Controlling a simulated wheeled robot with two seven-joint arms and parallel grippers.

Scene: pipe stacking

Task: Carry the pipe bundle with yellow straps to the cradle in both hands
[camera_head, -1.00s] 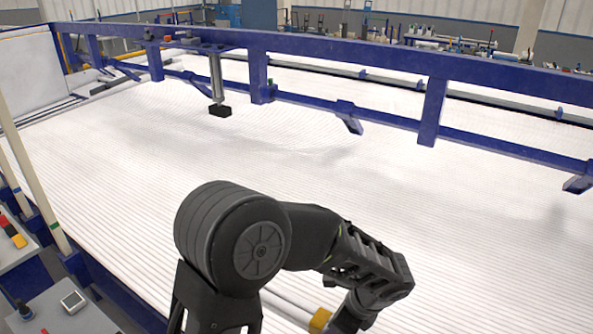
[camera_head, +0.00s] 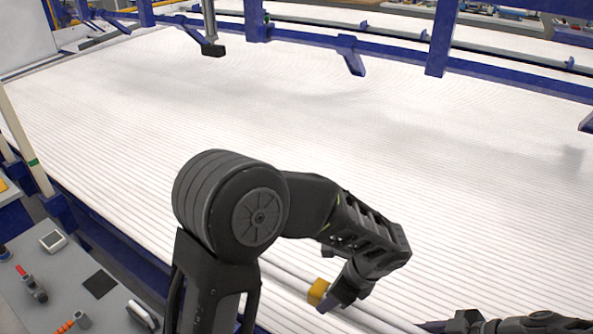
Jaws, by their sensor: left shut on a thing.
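The pipe bundle (camera_head: 287,276) shows as white pipes running diagonally at the bottom centre, with a yellow strap (camera_head: 318,291) around it. My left gripper (camera_head: 335,302) is shut on the bundle just right of that strap; my arm hides part of it. My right gripper (camera_head: 440,326) is at the bottom right edge, close to the bundle's right part. It is mostly cut off, so its jaws cannot be made out. I cannot pick out the cradle with certainty.
A wide bed of white pipes (camera_head: 180,110) fills the view behind my arms, framed by blue rails and posts (camera_head: 441,40). A dark-ended vertical rod (camera_head: 212,49) hangs over its far side. A grey control panel (camera_head: 75,275) stands at the lower left.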

